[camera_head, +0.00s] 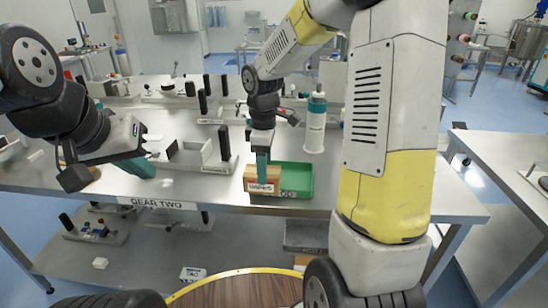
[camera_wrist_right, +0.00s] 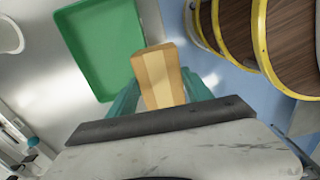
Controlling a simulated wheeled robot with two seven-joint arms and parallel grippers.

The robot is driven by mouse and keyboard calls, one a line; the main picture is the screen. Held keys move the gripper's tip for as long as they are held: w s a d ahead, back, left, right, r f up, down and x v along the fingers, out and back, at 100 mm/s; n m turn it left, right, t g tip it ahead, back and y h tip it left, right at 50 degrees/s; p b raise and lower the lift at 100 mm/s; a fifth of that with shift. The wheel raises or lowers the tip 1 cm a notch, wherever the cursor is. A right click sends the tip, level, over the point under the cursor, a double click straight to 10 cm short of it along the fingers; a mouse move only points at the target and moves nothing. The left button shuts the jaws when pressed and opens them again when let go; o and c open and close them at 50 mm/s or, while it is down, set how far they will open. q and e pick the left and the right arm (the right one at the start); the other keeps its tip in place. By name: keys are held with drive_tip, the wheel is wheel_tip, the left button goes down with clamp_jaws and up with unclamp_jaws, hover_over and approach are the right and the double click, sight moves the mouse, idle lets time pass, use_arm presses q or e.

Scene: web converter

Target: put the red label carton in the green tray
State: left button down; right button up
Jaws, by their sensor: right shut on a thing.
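A small tan carton with a white label (camera_head: 262,187) is between the teal fingers of my right gripper (camera_head: 263,168), near the table's front edge. The label's colour accent is too small to make out. The right wrist view shows the carton (camera_wrist_right: 158,75) pinched between both fingers (camera_wrist_right: 160,92). The green tray (camera_head: 297,179) lies flat, just right of the carton in the head view. In the wrist view the tray (camera_wrist_right: 98,45) looks empty, with the carton overlapping its edge; I cannot tell their height difference. My left gripper (camera_head: 108,172) hangs over the left side of the table, its opening unclear.
A white bottle with a teal top (camera_head: 315,125) stands behind the tray. Grey fixtures (camera_head: 205,158) stand on the table to the left. A lower shelf (camera_head: 150,250) carries more parts. A round wooden top with a yellow rim (camera_head: 240,288) is close in front.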

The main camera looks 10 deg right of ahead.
drive_tip(key=shift+w+d+f, duration=0.75)
drive_tip(key=shift+w+d, duration=0.45)
drive_tip(key=shift+d, duration=0.05)
drive_tip(key=shift+w+d+f, duration=0.7)
drive_tip(key=shift+w+d, duration=0.5)
drive_tip(key=shift+w+d+f, duration=0.75)
drive_tip(key=shift+w+d, duration=0.45)
drive_tip(key=shift+d, duration=0.05)
drive_tip(key=shift+f, duration=0.15)
drive_tip(key=o, duration=1.5)
drive_tip(key=shift+c, duration=0.2)
wheel_tip(320, 180, up, 12)
drive_tip(key=s+a+r+m+t, duration=0.1)
drive_tip(key=s+r+m+t, duration=0.2)
drive_tip(key=s+r+m, duration=0.6)
drive_tip(key=s+a+m+t+y, duration=0.1)
drive_tip(key=s+m, duration=0.1)
drive_tip(key=s, duration=0.5)
drive_tip(key=s+a+f+m+t+y, duration=0.1)
drive_tip(key=s+m+t, duration=0.1)
drive_tip(key=s, duration=0.6)
drive_tip(key=shift+s+f+m, duration=0.15)
drive_tip(key=shift+s+m, duration=0.05)
drive_tip(key=shift+m, duration=0.2)
